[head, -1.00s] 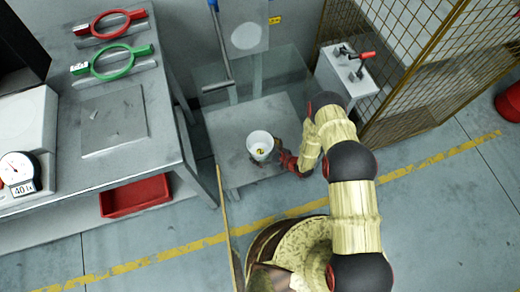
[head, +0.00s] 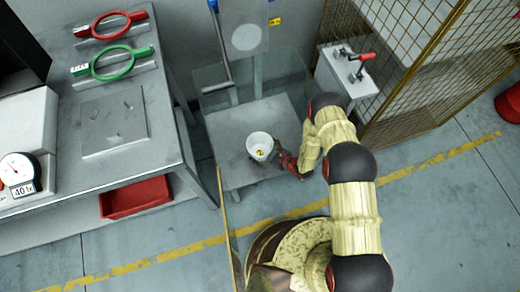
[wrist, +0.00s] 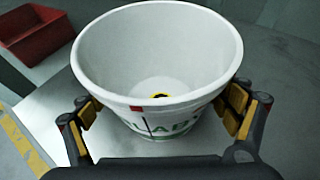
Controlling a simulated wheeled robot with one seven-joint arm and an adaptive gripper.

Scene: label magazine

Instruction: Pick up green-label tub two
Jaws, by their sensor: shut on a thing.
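A white tub (head: 260,147) stands upright over the low grey platform (head: 236,175) in the head view. In the wrist view the tub (wrist: 158,50) fills the middle, open at the top, with a small yellow and black mark on its inside bottom. Part of a green-lettered label shows low on its near side; I cannot read a number. My gripper (head: 278,157) is at the tub's right side in the head view. In the wrist view its fingers (wrist: 160,115) press on both sides of the tub. I cannot tell whether the tub's base touches the platform.
A workbench (head: 180,150) with a red ring tool (head: 110,25), a green ring tool (head: 120,62) and a dial gauge (head: 20,172) stands at left. A red tray (head: 135,196) sits below it. A mesh cage (head: 420,60) and a grey box with levers (head: 346,75) stand at right.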

